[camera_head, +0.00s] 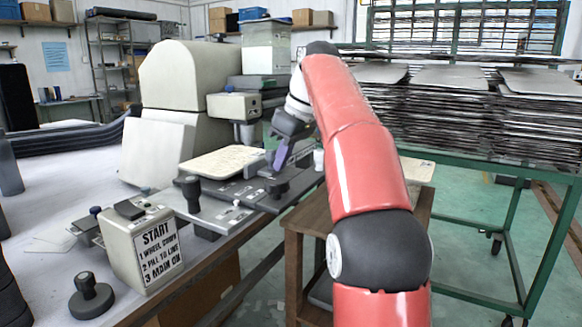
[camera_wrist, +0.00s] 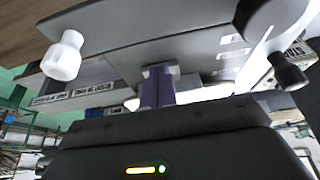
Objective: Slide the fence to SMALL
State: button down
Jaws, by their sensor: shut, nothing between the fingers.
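My gripper (camera_head: 279,164) is over the far end of the grey machine bed (camera_head: 215,209), its purple fingers pointing down. In the wrist view its fingers (camera_wrist: 158,88) are together and empty, in front of a grey metal plate (camera_wrist: 130,25). I cannot tell whether they touch it. Which part is the fence is unclear. In the wrist view, small white label strips (camera_wrist: 75,93) show upside down, too small to read for certain.
A white knob (camera_wrist: 64,56) stands left of my fingers in the wrist view. A cream START box (camera_head: 146,247) and a black knobbed weight (camera_head: 91,296) are on the near bench. A large cream machine (camera_head: 180,85) stands behind. A green rack of metal sheets (camera_head: 460,170) stands right.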

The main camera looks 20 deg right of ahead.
jog(key=shift+w+a, duration=0.3)
dwell(0.4)
jog(key=shift+s+d, duration=0.45)
jog(key=shift+s, duration=0.05)
dwell(0.4)
